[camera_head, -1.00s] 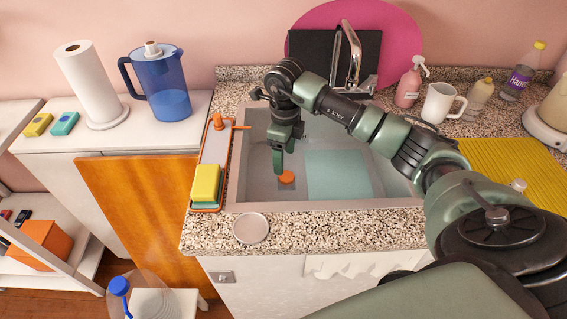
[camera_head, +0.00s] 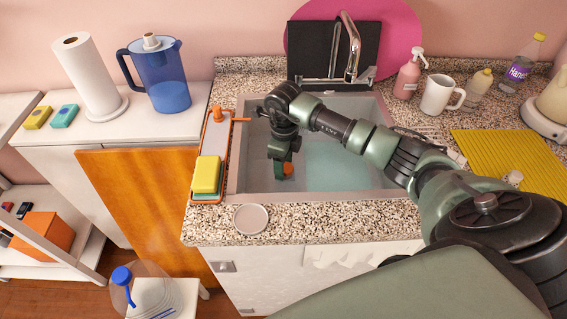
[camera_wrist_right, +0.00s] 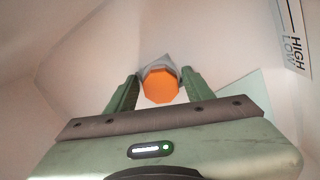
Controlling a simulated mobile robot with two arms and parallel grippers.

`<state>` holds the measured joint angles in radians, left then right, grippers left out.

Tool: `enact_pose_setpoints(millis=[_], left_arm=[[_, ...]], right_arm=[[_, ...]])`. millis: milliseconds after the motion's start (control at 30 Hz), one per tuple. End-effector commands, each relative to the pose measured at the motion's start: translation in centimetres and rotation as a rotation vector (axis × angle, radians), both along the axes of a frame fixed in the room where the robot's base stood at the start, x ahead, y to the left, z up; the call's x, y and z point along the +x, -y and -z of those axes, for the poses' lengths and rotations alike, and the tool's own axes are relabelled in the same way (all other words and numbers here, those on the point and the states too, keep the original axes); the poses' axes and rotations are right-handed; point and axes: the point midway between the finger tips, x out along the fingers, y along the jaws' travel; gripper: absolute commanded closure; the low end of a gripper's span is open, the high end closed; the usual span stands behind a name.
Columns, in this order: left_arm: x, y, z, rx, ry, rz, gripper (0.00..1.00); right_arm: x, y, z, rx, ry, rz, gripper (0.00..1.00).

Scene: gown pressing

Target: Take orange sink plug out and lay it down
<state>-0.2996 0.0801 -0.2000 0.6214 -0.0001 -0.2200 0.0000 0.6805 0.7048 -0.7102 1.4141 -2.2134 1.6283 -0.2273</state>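The orange sink plug (camera_head: 288,169) is low in the grey sink (camera_head: 256,140), partly hidden by my right gripper in the head view. In the right wrist view the orange plug (camera_wrist_right: 160,85) sits just ahead of and between the two green fingertips, with a grey piece behind it. My right gripper (camera_head: 281,173) points down into the sink; in the wrist view its fingers (camera_wrist_right: 160,88) are apart, one on each side of the plug, with visible gaps. My left gripper is not in view.
A round pale dish (camera_head: 251,218) lies on the speckled counter (camera_head: 330,222) in front of the sink. A caddy (camera_head: 215,135) with a yellow sponge (camera_head: 207,174) stands along the sink's left edge. The tap (camera_head: 352,50) rises behind. Bare counter lies right of the dish.

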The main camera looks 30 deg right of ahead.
Motion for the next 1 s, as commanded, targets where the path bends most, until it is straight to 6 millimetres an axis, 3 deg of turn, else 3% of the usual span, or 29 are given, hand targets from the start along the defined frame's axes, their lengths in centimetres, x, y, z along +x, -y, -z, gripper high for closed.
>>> enact_pose_setpoints(millis=[33,167,200,300,333,1000], left_arm=[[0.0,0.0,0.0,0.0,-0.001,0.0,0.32],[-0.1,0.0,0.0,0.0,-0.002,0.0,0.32],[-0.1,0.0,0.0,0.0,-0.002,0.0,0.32],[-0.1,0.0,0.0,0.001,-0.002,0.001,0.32],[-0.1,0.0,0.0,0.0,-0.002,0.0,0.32],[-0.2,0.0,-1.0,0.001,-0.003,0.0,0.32]], right_arm=[[0.0,0.0,0.0,0.0,0.0,0.0,0.65],[0.0,0.0,0.0,0.0,0.0,0.0,0.99],[0.0,0.0,0.0,-0.001,0.001,0.0,0.69],[0.0,0.0,0.0,-0.001,0.001,0.0,0.97],[0.0,0.0,-0.1,-0.001,0.001,0.0,1.0],[0.1,0.1,-1.7,-0.001,0.002,0.001,1.0]])
